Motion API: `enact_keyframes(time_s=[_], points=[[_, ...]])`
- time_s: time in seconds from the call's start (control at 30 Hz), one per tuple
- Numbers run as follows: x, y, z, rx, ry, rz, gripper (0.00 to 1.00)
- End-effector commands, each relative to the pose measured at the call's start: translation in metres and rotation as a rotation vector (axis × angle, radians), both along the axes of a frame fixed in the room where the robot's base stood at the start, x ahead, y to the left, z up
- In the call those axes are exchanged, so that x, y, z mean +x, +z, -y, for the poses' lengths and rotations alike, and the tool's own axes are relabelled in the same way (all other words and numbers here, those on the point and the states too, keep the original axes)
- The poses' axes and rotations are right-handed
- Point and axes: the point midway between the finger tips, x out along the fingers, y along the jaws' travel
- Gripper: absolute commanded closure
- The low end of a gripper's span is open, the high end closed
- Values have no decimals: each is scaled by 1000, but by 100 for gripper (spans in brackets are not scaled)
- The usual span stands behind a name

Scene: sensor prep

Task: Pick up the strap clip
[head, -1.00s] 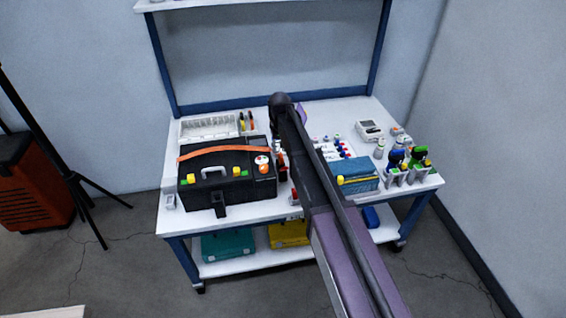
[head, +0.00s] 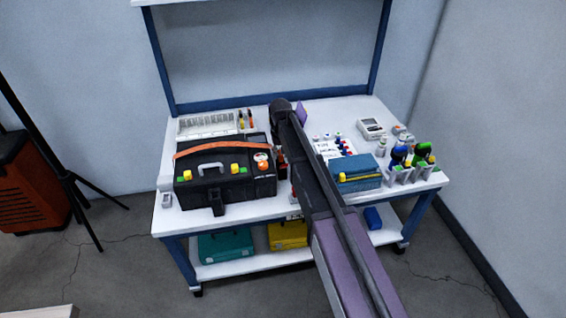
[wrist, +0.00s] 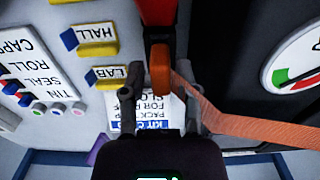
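The orange strap (head: 222,147) lies over the top of the black case and ends at its right side. In the wrist view, the strap (wrist: 240,124) runs in from the right to a rounded orange end piece (wrist: 160,66), which I take to be the strap clip. A red part sits directly above that piece. My gripper (wrist: 160,95) has its two fingers apart, one on each side below the orange piece, with gaps showing. I cannot tell how deep the piece sits between the fingers. In the head view my arm hides the gripper.
The black case (head: 235,190) stands on the left of the white workbench (head: 250,213). A blue box (head: 355,185) and bottles stand on the right. In the wrist view, yellow-and-blue labelled blocks (wrist: 97,38) and a round gauge (wrist: 296,62) flank the strap.

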Motion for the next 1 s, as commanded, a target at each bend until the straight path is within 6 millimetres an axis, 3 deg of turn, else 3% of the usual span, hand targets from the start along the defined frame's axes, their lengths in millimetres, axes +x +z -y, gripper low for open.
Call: enact_keyframes(time_s=[0.13, 0.77, 0.9, 1.0], points=[[0, -8, 0, 0, 0, 1, 60], [0, -8, 0, 0, 0, 1, 60], [0, -8, 0, 0, 0, 1, 96], [0, -8, 0, 0, 0, 1, 100]])
